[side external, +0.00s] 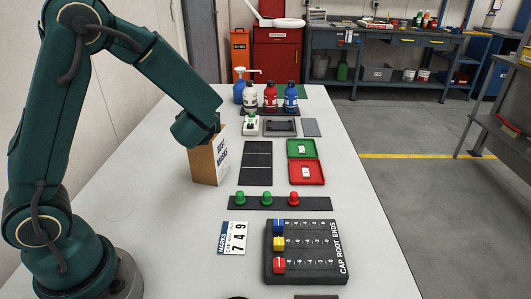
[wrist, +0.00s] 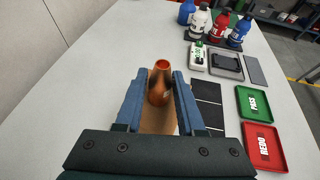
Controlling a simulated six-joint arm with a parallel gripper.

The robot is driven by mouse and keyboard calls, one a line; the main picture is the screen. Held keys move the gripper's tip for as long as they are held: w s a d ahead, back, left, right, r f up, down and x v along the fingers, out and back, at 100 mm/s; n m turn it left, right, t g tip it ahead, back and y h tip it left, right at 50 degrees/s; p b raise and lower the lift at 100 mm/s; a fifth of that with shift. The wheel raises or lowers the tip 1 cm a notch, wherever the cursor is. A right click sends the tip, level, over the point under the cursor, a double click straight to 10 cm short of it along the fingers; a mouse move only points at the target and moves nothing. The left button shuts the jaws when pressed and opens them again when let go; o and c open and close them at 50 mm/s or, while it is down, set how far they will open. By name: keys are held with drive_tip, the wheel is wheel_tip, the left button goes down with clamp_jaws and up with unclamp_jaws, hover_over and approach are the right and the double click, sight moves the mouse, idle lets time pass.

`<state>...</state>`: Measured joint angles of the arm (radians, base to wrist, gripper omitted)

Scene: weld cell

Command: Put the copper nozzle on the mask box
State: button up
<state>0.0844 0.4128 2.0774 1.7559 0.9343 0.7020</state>
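The mask box (side external: 208,160) is an upright cardboard box with a white printed face, left of the middle of the bench in the side view. My gripper is at the top of the box there, mostly hidden behind my wrist. In the wrist view the copper nozzle (wrist: 159,84) stands upright between the two blue fingers of my gripper (wrist: 160,76). The brown box top (wrist: 158,125) shows below and around it. The fingers lie close on both sides of the nozzle; whether they touch it is unclear. The nozzle is hidden in the side view.
Dark plates (side external: 257,162), a green tray (side external: 301,148) and a red tray (side external: 307,172) lie right of the box. Several bottles (side external: 270,97) stand behind. A strip with coloured knobs (side external: 266,203) and a slider block (side external: 305,252) are in front. The bench left of the box is clear.

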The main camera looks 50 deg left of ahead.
drive_tip(key=shift+o, duration=0.9)
drive_tip(key=shift+r, duration=0.15)
drive_tip(key=v, duration=1.2)
drive_tip(key=s+d+f+n+g+h, duration=0.2)
drive_tip(key=s+f+n+g+h, duration=0.25)
drive_tip(key=s+n, duration=0.7)
drive_tip(key=d+r+n+t+h, duration=0.2)
drive_tip(key=d+n+h, duration=0.4)
drive_tip(key=n, duration=0.7)
drive_tip(key=shift+w+d+r+n, duration=0.25)
drive_tip(key=shift+d+r+n, duration=0.1)
drive_tip(key=shift+d, duration=0.65)
drive_tip(key=shift+h, duration=0.25)
